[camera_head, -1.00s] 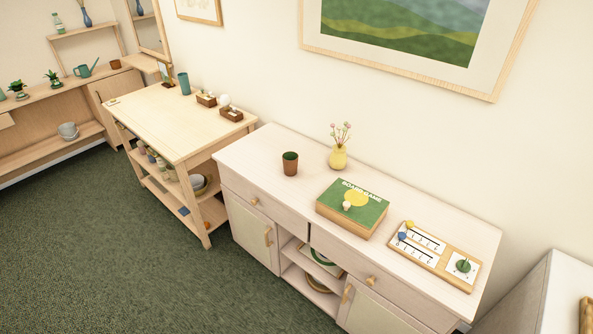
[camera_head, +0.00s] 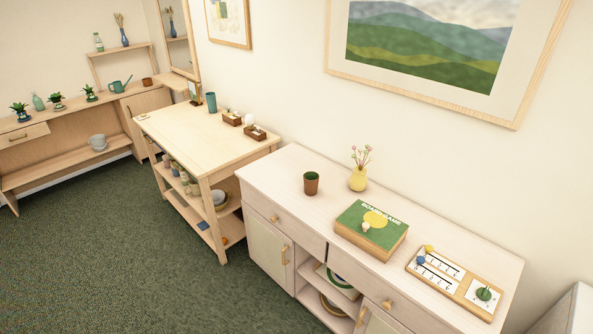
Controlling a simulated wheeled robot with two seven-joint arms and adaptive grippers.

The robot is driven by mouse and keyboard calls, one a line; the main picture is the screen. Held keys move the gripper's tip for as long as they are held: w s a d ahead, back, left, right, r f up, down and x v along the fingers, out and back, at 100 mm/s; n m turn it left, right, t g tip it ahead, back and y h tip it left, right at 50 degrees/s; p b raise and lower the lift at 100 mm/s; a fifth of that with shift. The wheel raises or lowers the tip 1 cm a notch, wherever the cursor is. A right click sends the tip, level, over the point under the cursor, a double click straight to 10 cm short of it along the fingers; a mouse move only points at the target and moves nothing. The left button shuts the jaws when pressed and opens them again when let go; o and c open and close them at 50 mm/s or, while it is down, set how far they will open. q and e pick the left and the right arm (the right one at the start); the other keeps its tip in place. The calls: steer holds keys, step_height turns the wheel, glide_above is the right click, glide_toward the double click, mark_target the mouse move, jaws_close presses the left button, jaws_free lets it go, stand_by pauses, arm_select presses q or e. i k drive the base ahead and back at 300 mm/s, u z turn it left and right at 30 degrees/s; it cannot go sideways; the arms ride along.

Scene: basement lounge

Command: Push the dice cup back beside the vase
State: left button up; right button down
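The dice cup (camera_head: 311,183) is a brown cup with a dark green inside. It stands upright on the pale wooden sideboard (camera_head: 275,175), left of the vase and a little nearer the front edge, with a gap between them. The vase (camera_head: 358,179) is yellow, holds pink flowers, and stands near the wall. Neither of my grippers shows in the head view.
A wooden score board (camera_head: 455,281) lies farther right. A wooden cart (camera_head: 205,145) stands left of the sideboard. Green carpet (camera_head: 120,250) in front is clear.

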mark_target(311, 184)
steer(key=u, duration=1.1)
steer(key=i, duration=2.85)
steer(key=z, duration=1.25)
steer(key=i, duration=0.6)
steer(key=z, duration=2.65)
